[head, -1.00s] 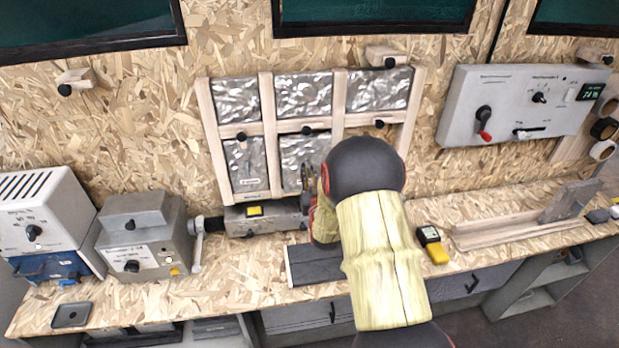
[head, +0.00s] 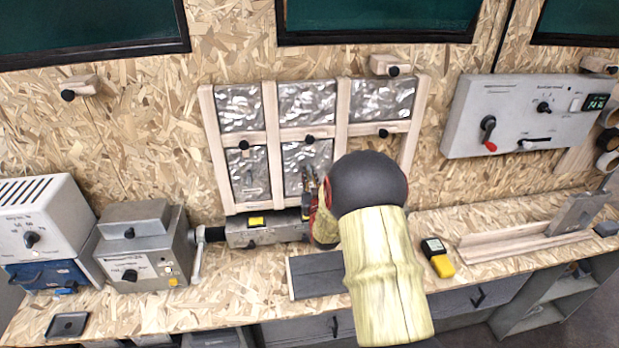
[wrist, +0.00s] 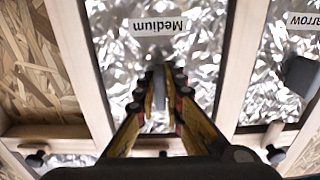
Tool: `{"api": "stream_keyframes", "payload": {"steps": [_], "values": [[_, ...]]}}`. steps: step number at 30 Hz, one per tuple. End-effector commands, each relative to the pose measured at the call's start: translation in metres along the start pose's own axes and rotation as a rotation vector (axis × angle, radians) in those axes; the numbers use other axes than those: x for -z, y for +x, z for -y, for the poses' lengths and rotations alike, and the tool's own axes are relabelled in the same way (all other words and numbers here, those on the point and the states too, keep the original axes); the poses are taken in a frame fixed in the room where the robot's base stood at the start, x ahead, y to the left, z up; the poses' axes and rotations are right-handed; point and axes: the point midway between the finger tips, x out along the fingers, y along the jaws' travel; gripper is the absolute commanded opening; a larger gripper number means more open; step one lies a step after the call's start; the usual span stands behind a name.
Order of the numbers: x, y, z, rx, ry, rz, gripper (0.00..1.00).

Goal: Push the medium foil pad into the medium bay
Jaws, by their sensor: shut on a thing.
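The medium foil pad (wrist: 200,65), crinkled silver with a white "Medium" label (wrist: 157,26), fills much of the wrist view, upside down there. In the head view the pad (head: 300,158) stands in the lower middle opening of the wooden frame (head: 271,140). My gripper (wrist: 164,80) is shut on the grey grip (wrist: 160,88) on the pad's face. In the head view my gripper (head: 309,185) is at the pad's lower right, and my arm hides the lower right opening. I cannot tell how deep the pad sits between the wooden bars.
The narrow pad (head: 249,172) with its own grey grip is left of it. Foil pads fill the upper openings. Black-knobbed wooden turn pieces (head: 308,139) sit on the crossbar. A grey vise (head: 265,232), a dark mat (head: 316,277) and a yellow meter (head: 437,256) are on the bench.

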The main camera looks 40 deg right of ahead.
Motion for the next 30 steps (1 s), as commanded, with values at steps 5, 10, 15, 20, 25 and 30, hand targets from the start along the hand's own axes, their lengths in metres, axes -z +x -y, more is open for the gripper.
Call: {"api": "stream_keyframes", "payload": {"steps": [5, 10, 15, 20, 25, 30], "values": [[0.0004, 0.0000, 0.0000, 0.000, 0.000, -0.001, 0.00], [0.0002, 0.0005, 0.0000, 0.000, 0.000, -0.001, 0.00], [-0.0003, 0.0033, 0.0000, 0.000, 0.000, -0.002, 0.00], [0.0001, 0.0049, 0.0000, 0.000, 0.000, -0.001, 0.14], [0.0003, 0.0049, 0.0000, 0.000, 0.000, -0.001, 0.24], [0.0002, 0.0049, -0.0001, 0.000, 0.000, -0.001, 0.31]]}}
